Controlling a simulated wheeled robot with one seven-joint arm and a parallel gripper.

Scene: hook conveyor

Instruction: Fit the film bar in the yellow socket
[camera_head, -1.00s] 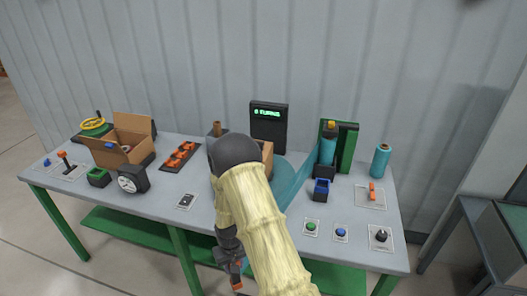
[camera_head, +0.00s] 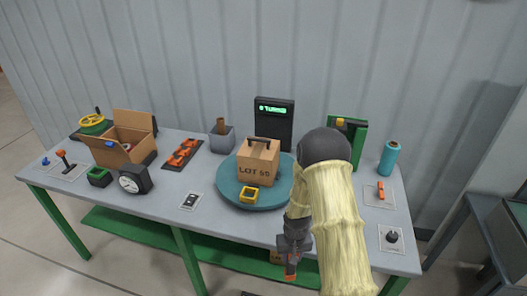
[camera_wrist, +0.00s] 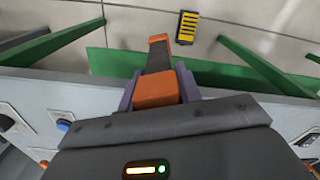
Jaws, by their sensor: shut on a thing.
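My gripper (camera_head: 291,262) hangs in front of the table's front edge, shut on the film bar. The film bar is a dark bar with orange ends; its lower end (camera_head: 290,277) shows below the jaws. In the wrist view the film bar (camera_wrist: 159,62) sticks out between the purple-grey fingers, pointing away from the gripper over the floor. The yellow socket (camera_head: 248,200) is an open square on the front of the teal turntable (camera_head: 228,190), up and left of my gripper and apart from it. No film shows on the bar.
A carton marked LOT 55 (camera_head: 257,166) stands on the turntable behind the socket. My arm hides the table right of it, before the green film stand (camera_head: 358,150). A green socket (camera_head: 99,177) and a dial (camera_head: 134,180) stand left. The table front before the turntable is clear.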

